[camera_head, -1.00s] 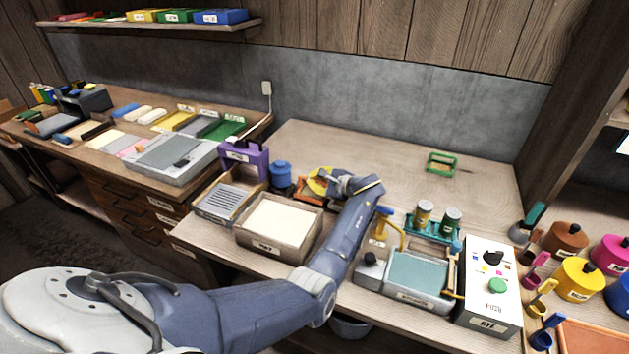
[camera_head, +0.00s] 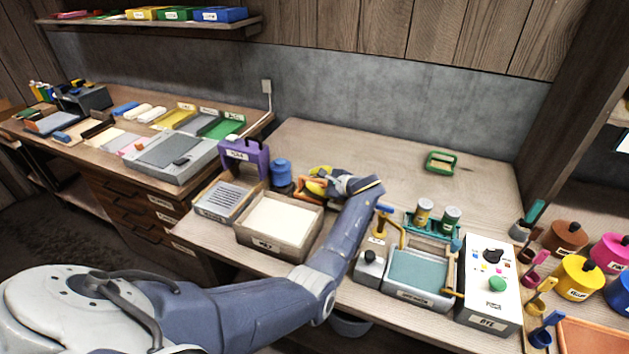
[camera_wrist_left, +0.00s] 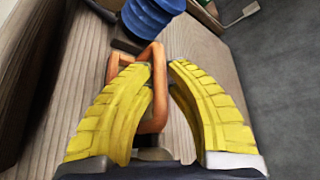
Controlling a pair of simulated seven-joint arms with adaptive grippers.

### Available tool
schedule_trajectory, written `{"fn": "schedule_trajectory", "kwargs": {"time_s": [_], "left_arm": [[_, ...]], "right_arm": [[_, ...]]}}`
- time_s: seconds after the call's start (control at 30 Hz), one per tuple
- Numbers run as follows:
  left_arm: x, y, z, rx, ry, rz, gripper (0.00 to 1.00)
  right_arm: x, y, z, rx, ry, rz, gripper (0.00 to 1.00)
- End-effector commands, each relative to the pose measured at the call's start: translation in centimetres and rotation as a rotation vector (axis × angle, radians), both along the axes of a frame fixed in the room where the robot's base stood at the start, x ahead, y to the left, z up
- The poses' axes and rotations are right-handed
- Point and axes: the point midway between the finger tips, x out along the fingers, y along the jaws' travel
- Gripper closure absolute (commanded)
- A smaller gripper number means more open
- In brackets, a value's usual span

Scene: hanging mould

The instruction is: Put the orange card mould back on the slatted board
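The orange card mould (camera_head: 312,188) is an open orange frame behind the cream-filled wooden tray. It also shows in the left wrist view (camera_wrist_left: 157,115). My left gripper (camera_head: 324,176), with yellow ribbed fingers, is at the mould; in the wrist view the fingers (camera_wrist_left: 165,70) close in from both sides of one bar of the frame. Whether the mould touches the table is hard to tell. A grey slatted board (camera_head: 220,201) lies in a wooden frame left of the tray, with a purple labelled piece (camera_head: 245,155) standing behind it. My right gripper is not seen.
A blue ribbed jar (camera_head: 281,173) stands close left of the mould; it also shows in the wrist view (camera_wrist_left: 150,15). The cream-filled tray (camera_head: 270,250) lies in front. A green frame (camera_head: 441,162) lies farther back. The table's back middle is clear.

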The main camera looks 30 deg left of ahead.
Motion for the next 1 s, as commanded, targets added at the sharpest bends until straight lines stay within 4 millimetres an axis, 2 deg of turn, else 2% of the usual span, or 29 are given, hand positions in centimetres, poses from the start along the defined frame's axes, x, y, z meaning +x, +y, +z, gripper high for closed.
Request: {"fn": "schedule_trajectory", "kwargs": {"time_s": [0.03,0.13,0.47,0.57,1.0], "left_arm": [[0.0,0.0,0.0,0.0,0.0,0.0,0.81],[0.0,0.0,0.0,0.0,0.0,0.0,0.69],[0.0,-0.4,0.1,-0.001,0.0,-0.001,0.69],[-0.2,-1.2,0.5,-0.001,-0.002,-0.002,0.69],[-1.7,-7.9,3.2,-0.002,-0.001,-0.002,0.69]], "right_arm": [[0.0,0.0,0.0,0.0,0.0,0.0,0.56],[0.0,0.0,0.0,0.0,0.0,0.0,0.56],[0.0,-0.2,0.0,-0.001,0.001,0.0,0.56],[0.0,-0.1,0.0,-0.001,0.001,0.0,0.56],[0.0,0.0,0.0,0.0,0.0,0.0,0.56]]}}
